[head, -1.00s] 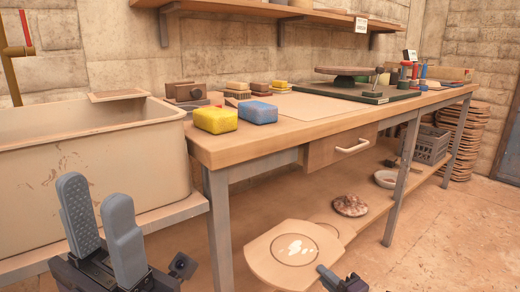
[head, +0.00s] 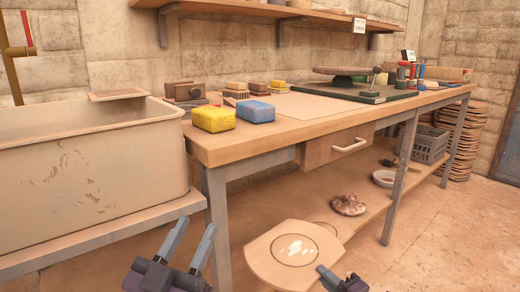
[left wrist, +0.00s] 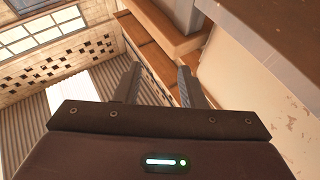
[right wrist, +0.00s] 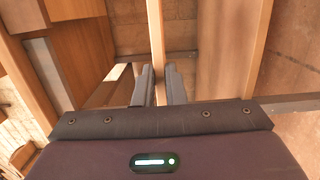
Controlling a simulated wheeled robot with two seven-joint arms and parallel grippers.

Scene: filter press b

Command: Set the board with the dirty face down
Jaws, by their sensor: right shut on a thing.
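The board (head: 266,262) is a wooden slab with rounded corners, held in front of the bench. Its face toward the head camera bears white smears inside a ring. My right gripper (head: 322,272) is shut on the board's lower right edge. In the right wrist view, the board (right wrist: 156,40) shows as a thin edge running between the fingers (right wrist: 158,85). My left gripper (head: 191,240) is open and empty, left of the board. In the left wrist view, its fingers (left wrist: 158,82) stand apart with nothing between them.
The workbench (head: 225,152) carries a yellow sponge (head: 214,119), a blue sponge (head: 256,112), a pale flat sheet (head: 315,107) and a green mat with a round turntable (head: 350,71). A sink (head: 80,150) stands left. The lower shelf holds a brown lump (head: 348,205) and a bowl (head: 384,179).

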